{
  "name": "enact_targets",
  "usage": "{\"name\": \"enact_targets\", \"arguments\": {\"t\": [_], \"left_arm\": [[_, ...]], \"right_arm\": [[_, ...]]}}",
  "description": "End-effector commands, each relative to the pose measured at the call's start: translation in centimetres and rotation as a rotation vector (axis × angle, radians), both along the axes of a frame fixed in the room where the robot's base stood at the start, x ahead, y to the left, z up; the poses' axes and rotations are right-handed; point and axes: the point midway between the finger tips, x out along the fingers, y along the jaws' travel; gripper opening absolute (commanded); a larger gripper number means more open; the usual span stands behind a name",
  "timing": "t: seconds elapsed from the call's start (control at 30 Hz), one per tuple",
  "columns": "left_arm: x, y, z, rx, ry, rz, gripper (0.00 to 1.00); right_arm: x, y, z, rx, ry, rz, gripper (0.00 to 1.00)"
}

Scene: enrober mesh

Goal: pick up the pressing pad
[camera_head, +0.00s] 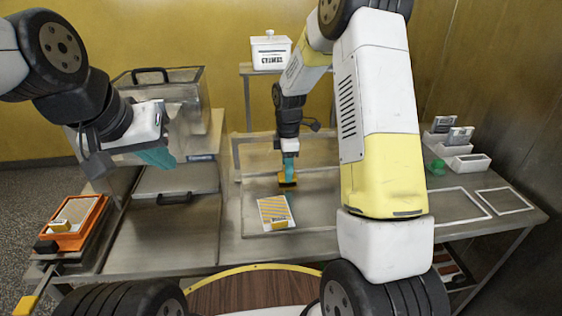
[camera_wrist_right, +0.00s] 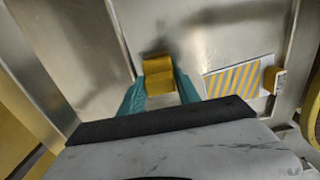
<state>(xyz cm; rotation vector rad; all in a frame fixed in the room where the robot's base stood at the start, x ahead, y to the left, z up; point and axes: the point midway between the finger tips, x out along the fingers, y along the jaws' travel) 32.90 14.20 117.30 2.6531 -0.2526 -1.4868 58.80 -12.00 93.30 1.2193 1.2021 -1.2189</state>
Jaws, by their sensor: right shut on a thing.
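A yellow-orange block, seemingly the pressing pad (camera_head: 287,182), is at my right gripper's fingertips inside a shallow framed area of the steel table. In the right wrist view, the pressing pad (camera_wrist_right: 158,76) sits between the two teal fingers of my right gripper (camera_wrist_right: 160,92), which is shut on it. My right gripper (camera_head: 288,170) points down in the head view. Whether the pad touches the surface below is hard to tell. My left gripper (camera_head: 158,157) is over the left part of the table, away from the pad; its finger gap is not clear.
A striped card (camera_head: 272,208) with a small yellow block (camera_head: 279,223) lies in front of the pad. An orange tray (camera_head: 76,238) is at the left edge. A white lidded box (camera_head: 270,52) stands behind. White containers (camera_head: 468,162) and empty outlined frames (camera_head: 504,201) are at right.

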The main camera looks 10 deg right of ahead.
Motion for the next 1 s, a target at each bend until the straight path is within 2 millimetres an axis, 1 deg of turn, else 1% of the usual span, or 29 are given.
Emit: {"name": "enact_targets", "arguments": {"t": [0.2,0.27,0.5,0.7,0.8,1.0], "left_arm": [[0.0,0.0,0.0,0.000,0.000,0.000,0.00],[0.0,0.0,0.0,0.000,0.000,0.000,0.00],[0.0,0.0,0.0,0.000,0.000,0.000,0.00],[0.0,0.0,0.0,0.000,0.000,0.000,0.00],[0.0,0.0,0.0,0.000,0.000,0.000,0.00],[0.0,0.0,0.0,0.000,0.000,0.000,0.00]], "right_arm": [[0.0,0.0,3.1,0.001,-0.004,0.001,0.00],[-1.0,1.2,2.9,0.000,0.001,0.005,0.00],[-5.1,5.8,3.4,0.000,0.000,0.007,0.00],[-8.1,9.2,3.8,0.000,0.000,0.006,0.00],[-9.2,10.3,4.0,0.000,0.000,0.004,0.00],[-10.4,11.7,4.1,0.000,0.001,0.002,0.00]]}}
